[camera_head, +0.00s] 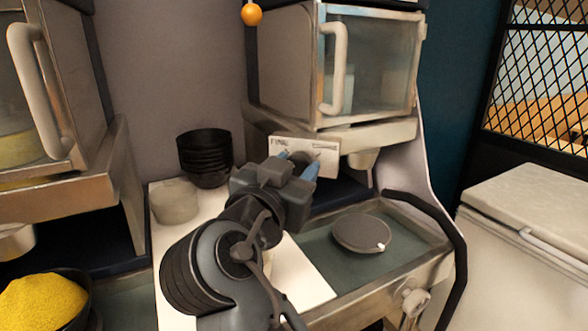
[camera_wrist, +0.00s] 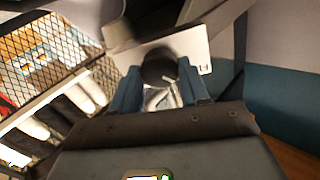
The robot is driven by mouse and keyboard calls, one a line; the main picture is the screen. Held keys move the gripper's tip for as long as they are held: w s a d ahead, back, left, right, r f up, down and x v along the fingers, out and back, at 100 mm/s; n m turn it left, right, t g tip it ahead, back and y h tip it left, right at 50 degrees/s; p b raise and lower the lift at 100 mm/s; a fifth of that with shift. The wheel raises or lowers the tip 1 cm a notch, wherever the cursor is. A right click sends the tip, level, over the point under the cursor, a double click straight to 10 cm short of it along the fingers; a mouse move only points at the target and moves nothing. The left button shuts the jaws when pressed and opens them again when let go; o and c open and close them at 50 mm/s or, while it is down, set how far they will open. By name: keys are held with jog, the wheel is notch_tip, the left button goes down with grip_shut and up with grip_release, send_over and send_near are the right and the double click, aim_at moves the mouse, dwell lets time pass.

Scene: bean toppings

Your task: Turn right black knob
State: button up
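The white control panel (camera_head: 325,148) is fixed below the right-hand dispenser. A dark knob (camera_head: 299,156) on it is largely hidden behind my gripper. In the wrist view the round black knob (camera_wrist: 158,62) stands out from the white panel (camera_wrist: 192,45). My gripper (camera_head: 297,163) reaches up to the panel, its two blue fingers spread. In the wrist view the fingertips of my gripper (camera_wrist: 159,76) lie to either side of the knob. I cannot tell whether they touch it. A metallic part shows between the fingers.
The right dispenser (camera_head: 285,60) with a glass door and pale handle stands above the panel. Stacked black bowls (camera_head: 205,155) and a clear container (camera_head: 174,202) are to the left. A dark round lid (camera_head: 361,233) lies on the counter. A bowl of yellow grains (camera_head: 42,303) is at the lower left.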

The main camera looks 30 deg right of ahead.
jog(key=c, duration=0.5)
jog(key=shift+f+b, duration=0.15)
jog(key=shift+b, duration=0.5)
jog(key=m+b, duration=0.1)
jog(key=b, duration=0.1)
jog(key=m+b, duration=0.1)
jog(key=b, duration=0.2)
jog(key=shift+f+m, duration=0.3)
jog(key=shift+m, duration=0.1)
jog(key=m+b, duration=0.4)
jog(key=b, duration=0.4)
jog(key=shift+y, duration=0.3)
jog(key=m+b, duration=0.6)
jog(key=b, duration=0.3)
jog(key=shift+s, duration=0.1)
jog(key=m+b, duration=0.4)
jog(key=b, duration=0.1)
jog(key=shift+d+r, duration=0.1)
jog(key=shift+r, duration=0.1)
jog(key=shift+m, duration=0.4)
